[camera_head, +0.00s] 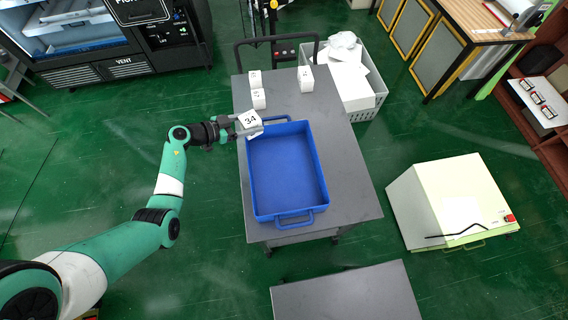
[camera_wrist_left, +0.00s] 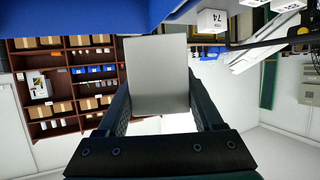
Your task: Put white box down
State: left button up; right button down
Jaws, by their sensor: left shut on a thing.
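A white box marked 34 (camera_head: 249,119) is in my left gripper (camera_head: 238,128), at the left edge of the grey cart top (camera_head: 355,180). The gripper is shut on it. In the left wrist view the box's plain pale face (camera_wrist_left: 157,75) fills the gap between the two dark fingers. In the head view the box is by the back left corner of the empty blue tray (camera_head: 285,175). I cannot tell whether it touches the cart or the tray. My right gripper is out of view.
Small white labelled boxes stand at the back of the cart, two at the left (camera_head: 258,98) and one farther right (camera_head: 305,79). A grey crate (camera_head: 378,88) with white items is behind at right. The cart's right strip is clear.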

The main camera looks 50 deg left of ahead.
pick_arm(q)
jog(key=d+f+b, duration=0.3)
jog(key=d+f, duration=0.1)
jog(key=w+d+f+b, duration=0.1)
jog(key=d+f+b, duration=0.1)
jog(key=d+f, duration=0.3)
jog(key=d+f+b, duration=0.3)
jog(key=d+f, duration=0.1)
jog(key=d, duration=0.1)
jog(key=shift+w+f+b, duration=0.15)
jog(key=shift+w+b, duration=0.15)
jog(key=shift+w, duration=0.05)
jog(key=shift+r, duration=0.25)
jog(key=shift+f, duration=0.1)
jog(key=shift+f, duration=0.1)
